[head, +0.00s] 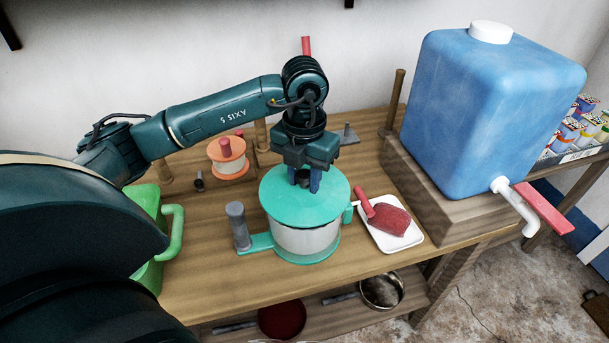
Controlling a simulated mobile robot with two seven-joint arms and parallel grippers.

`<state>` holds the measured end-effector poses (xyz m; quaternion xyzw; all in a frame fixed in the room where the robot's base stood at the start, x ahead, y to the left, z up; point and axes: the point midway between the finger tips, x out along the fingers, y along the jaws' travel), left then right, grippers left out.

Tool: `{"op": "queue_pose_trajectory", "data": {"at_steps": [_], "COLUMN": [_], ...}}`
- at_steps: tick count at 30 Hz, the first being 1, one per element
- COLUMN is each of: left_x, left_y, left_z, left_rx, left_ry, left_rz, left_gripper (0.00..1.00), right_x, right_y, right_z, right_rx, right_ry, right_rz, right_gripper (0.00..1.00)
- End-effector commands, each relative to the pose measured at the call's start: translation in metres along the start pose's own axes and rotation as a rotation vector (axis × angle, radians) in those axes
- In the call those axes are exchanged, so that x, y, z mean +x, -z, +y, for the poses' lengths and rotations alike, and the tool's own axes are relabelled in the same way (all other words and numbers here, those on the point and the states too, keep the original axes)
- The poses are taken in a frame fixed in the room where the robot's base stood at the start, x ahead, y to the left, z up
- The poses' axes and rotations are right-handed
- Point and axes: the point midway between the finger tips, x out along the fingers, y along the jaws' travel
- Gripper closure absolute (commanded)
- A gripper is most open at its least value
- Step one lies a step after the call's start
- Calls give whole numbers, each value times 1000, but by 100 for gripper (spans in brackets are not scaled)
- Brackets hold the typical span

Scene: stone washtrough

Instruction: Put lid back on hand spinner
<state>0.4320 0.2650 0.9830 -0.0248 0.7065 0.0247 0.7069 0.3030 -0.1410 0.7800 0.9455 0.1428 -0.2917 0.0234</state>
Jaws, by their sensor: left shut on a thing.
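The hand spinner (305,240) is a pale, see-through drum with a green base and a grey upright handle on its left. It stands on the wooden table. The round green lid (278,197) lies over the drum's top and looks about level. I cannot tell whether it is fully seated. My left gripper (307,184) points down at the lid's middle and is shut on its dark knob, which the fingers partly hide. My right gripper is not in view.
A white tray (411,238) with a red item (388,220) lies right of the spinner. A large blue tank (490,110) with a tap stands on a wooden block at right. An orange-topped container (227,152) is behind left; a green container (147,240) is at left.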

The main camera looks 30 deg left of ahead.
Motion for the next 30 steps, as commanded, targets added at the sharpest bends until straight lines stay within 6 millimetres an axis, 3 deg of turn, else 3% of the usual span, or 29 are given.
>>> {"op": "queue_pose_trajectory", "data": {"at_steps": [9, 10, 18, 23, 30], "left_x": [0, 0, 0, 0, 0], "left_y": [0, 0, 0, 0, 0], "left_z": [0, 0, 0, 0, 0], "left_rx": [0, 0, 0, 0, 0], "left_ry": [0, 0, 0, 0, 0], "left_rz": [0, 0, 0, 0, 1], "left_gripper": [94, 69, 47, 45, 27], "right_x": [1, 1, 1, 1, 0], "right_y": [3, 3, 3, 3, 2], "right_z": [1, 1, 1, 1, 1], "right_rx": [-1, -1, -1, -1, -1], "right_ry": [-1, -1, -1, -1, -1], "right_rz": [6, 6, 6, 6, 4], "right_gripper": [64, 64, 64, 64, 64]}}
